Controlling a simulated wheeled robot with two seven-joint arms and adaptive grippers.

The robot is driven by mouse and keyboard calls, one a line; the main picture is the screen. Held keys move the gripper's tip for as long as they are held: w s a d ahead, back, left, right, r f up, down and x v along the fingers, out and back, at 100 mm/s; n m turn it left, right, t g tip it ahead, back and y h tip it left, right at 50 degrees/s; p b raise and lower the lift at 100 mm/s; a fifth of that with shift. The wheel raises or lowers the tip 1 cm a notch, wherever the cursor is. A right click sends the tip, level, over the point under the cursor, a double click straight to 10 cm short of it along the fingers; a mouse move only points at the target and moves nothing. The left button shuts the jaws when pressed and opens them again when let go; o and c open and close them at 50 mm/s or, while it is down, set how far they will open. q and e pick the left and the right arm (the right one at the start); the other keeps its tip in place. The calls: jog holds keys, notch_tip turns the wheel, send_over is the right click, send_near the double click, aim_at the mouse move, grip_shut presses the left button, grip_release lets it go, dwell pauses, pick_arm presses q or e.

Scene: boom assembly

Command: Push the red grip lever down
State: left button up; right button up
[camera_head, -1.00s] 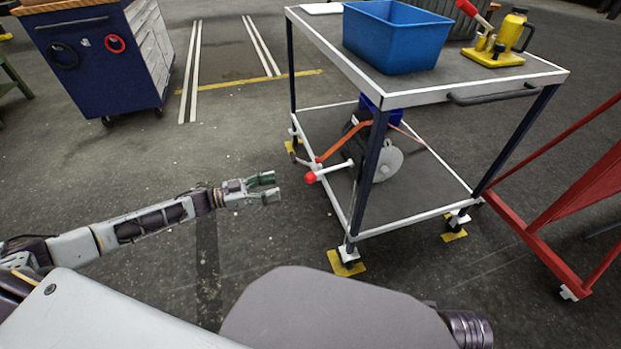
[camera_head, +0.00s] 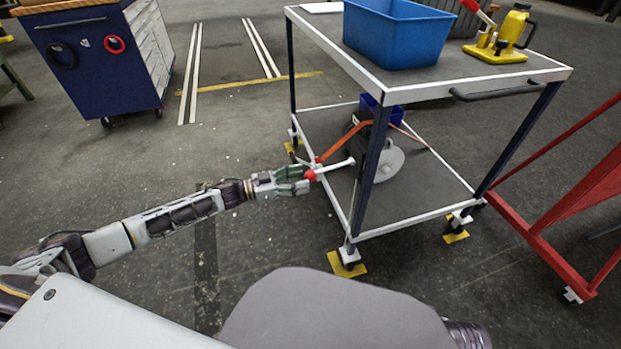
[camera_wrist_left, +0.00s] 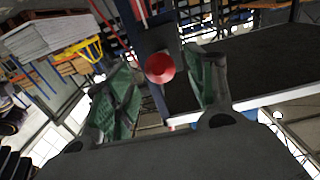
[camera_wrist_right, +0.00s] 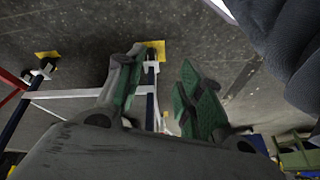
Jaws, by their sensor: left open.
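A lever with a white rod and a red ball grip (camera_head: 310,175) sticks out to the left from a dark machine with a grey disc (camera_head: 388,164) on the cart's lower shelf. My left gripper (camera_head: 302,181) is open at the lever's end. In the left wrist view the red ball (camera_wrist_left: 159,68) shows between the two green-padded fingers of my left gripper (camera_wrist_left: 165,55); whether they touch it I cannot tell. My right gripper (camera_wrist_right: 160,60) is open and empty in the right wrist view, and out of the head view.
The cart (camera_head: 420,95) has white-edged shelves and dark posts, one beside the lever. A blue bin (camera_head: 395,38) and a yellow device with a red handle (camera_head: 500,45) stand on top. A red frame (camera_head: 570,210) stands right.

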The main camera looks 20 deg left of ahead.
aim_at(311, 176)
pick_arm(q)
jog(key=shift+b+x, duration=0.4)
jog(key=shift+x, duration=1.45)
jog(key=shift+w+d, duration=0.1)
jog(key=shift+d, duration=0.05)
pick_arm(e)
jog(key=f, duration=0.3)
jog(key=shift+s+a, duration=0.1)
jog(key=shift+a, duration=0.25)
jog(key=shift+r, duration=0.1)
pick_arm(q)
grip_shut()
pick_arm(e)
jog(key=shift+w+r, duration=0.55)
